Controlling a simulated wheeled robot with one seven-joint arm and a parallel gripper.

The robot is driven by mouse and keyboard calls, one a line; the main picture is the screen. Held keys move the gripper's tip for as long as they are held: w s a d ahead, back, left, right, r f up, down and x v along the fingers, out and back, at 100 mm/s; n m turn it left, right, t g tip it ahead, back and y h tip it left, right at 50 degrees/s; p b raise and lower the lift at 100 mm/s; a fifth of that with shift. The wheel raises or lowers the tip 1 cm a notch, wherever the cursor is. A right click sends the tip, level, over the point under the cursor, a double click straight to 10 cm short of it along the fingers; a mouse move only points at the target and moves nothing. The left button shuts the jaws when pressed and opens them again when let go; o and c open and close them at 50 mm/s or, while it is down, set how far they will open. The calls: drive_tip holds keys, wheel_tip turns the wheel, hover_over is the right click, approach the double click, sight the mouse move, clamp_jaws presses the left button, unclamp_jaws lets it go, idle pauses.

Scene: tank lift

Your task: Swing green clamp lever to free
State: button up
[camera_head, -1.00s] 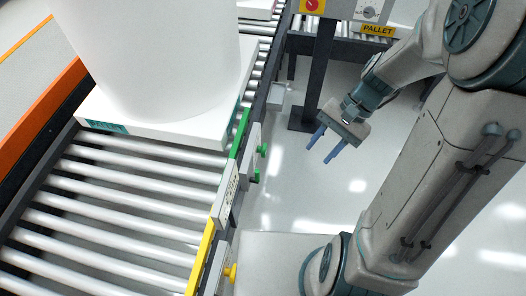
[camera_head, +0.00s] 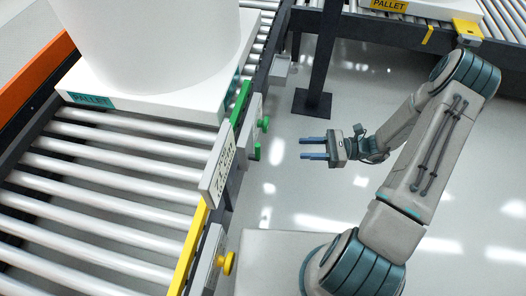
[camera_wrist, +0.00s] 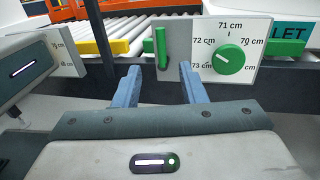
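The green clamp lever (camera_wrist: 161,47) stands upright in a slot on a white panel (camera_wrist: 196,29), in the wrist view. In the head view it is the lower green piece (camera_head: 256,152) on the conveyor's right side. A round green dial (camera_wrist: 230,60) with a white pointer sits right of the lever, with centimetre marks from 70 to 73 around it. My gripper (camera_head: 302,148) is open and empty, its blue fingers pointing left toward the lever with a clear gap.
A roller conveyor (camera_head: 110,190) carries a white pallet (camera_head: 150,108) with a large white cylinder (camera_head: 150,40). A yellow knob (camera_head: 228,263) and a grey box (camera_head: 280,70) project from its side. A dark post (camera_head: 318,65) stands behind my gripper. Open floor lies around my arm.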

drive_tip(key=a, duration=0.4)
drive_tip(key=a+b, duration=0.1)
drive_tip(key=a, duration=0.4)
drive_tip(key=a+b, duration=0.1)
drive_tip(key=a, duration=0.3)
drive_tip(key=shift+s+a+f, duration=0.1)
drive_tip(key=shift+s+a, duration=0.3)
clamp_jaws()
